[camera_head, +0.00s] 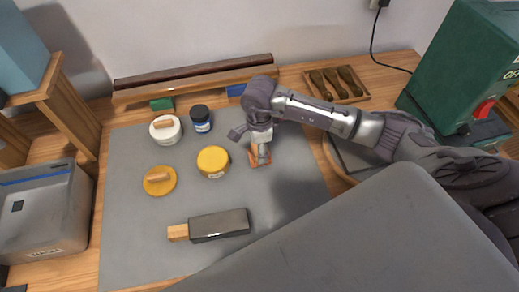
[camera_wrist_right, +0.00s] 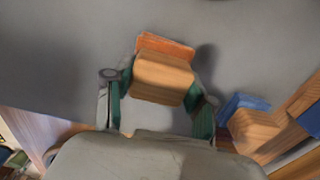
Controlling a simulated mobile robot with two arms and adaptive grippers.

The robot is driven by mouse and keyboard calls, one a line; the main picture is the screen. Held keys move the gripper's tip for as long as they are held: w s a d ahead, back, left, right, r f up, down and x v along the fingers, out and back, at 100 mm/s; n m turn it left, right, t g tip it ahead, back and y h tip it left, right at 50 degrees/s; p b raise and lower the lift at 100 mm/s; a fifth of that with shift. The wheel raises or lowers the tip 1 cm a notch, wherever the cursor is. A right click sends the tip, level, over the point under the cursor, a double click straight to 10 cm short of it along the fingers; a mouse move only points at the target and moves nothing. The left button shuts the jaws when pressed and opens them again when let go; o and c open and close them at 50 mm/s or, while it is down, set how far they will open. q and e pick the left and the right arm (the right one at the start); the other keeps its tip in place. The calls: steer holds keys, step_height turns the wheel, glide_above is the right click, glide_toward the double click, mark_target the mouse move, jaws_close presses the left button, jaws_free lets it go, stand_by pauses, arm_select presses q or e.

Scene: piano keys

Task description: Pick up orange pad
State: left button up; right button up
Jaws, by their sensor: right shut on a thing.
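The orange pad (camera_head: 260,159) has a wooden block handle (camera_wrist_right: 162,80) on its back. In the wrist view the orange face (camera_wrist_right: 166,44) shows past the block, over the grey mat. My right gripper (camera_head: 259,146) is shut on the wooden block, with a green-lined finger on each side in the wrist view (camera_wrist_right: 160,87). In the head view the gripper hides part of the pad. A dark shadow lies beside the pad in the wrist view; I cannot tell how far the pad is above the mat. My left gripper is not in view.
On the grey mat (camera_head: 130,235) stand a yellow jar (camera_head: 213,161), a yellow round pad (camera_head: 159,181), a white tin (camera_head: 165,129), a blue jar (camera_head: 201,118) and a dark block with a wooden end (camera_head: 219,225). A wooden rail (camera_head: 190,84) runs behind, with blue and green pads.

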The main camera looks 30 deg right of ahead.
steer(key=shift+r, duration=0.4)
step_height(320, 180, up, 3)
steer(key=shift+w+f+b, duration=0.1)
steer(key=shift+b, duration=0.6)
steer(key=s+d+r+b, duration=0.2)
steer(key=s+r, duration=0.5)
steer(key=s, duration=0.4)
steer(key=shift+s+d, duration=0.3)
steer(key=shift+d, duration=0.15)
steer(key=o, duration=0.5)
steer(key=c, duration=0.4)
steer(key=shift+o, duration=0.2)
